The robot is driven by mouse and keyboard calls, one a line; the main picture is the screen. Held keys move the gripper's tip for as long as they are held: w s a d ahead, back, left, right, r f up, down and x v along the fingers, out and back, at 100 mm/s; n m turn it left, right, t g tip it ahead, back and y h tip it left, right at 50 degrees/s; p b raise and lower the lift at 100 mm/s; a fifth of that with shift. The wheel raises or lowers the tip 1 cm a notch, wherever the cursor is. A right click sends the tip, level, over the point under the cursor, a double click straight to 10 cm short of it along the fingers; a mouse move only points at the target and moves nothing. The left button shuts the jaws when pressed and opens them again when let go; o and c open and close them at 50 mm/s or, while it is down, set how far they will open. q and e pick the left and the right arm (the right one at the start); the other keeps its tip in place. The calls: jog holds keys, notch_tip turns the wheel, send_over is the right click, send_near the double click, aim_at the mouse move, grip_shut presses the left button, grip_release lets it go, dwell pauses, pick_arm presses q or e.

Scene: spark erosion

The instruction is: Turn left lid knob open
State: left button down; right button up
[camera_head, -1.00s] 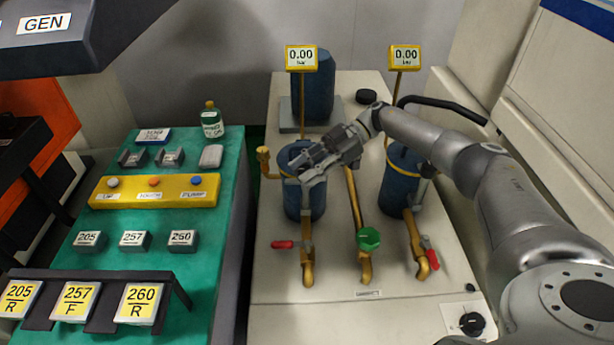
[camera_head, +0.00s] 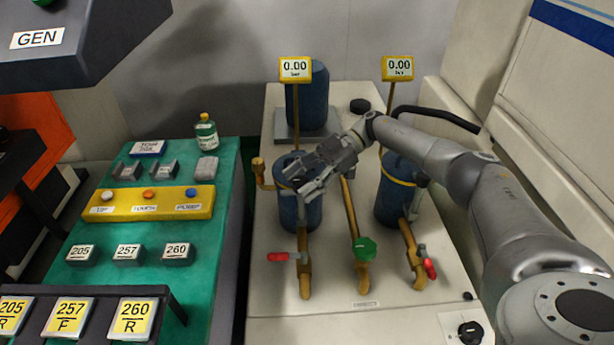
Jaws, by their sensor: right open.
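The left blue canister (camera_head: 312,215) stands upright on the pale cabinet top, with a yellow-brass pipe beside it. My right gripper (camera_head: 302,184) is open over the top of this canister. Its fingers point left and down and cover most of the lid, so the lid knob is hidden or too small to make out. I cannot tell whether the fingers touch it. The right blue canister (camera_head: 392,205) stands to the right, partly behind my right arm. My left gripper is not in view.
Yellow displays reading 0.00 (camera_head: 296,70) (camera_head: 398,68) rise on posts behind the canisters. A red valve handle (camera_head: 278,257), a green knob (camera_head: 364,249) and another red handle (camera_head: 430,268) stand in front. Another blue cylinder (camera_head: 314,95) is at the back.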

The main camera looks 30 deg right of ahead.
jog(key=v, duration=0.7)
dwell(0.6)
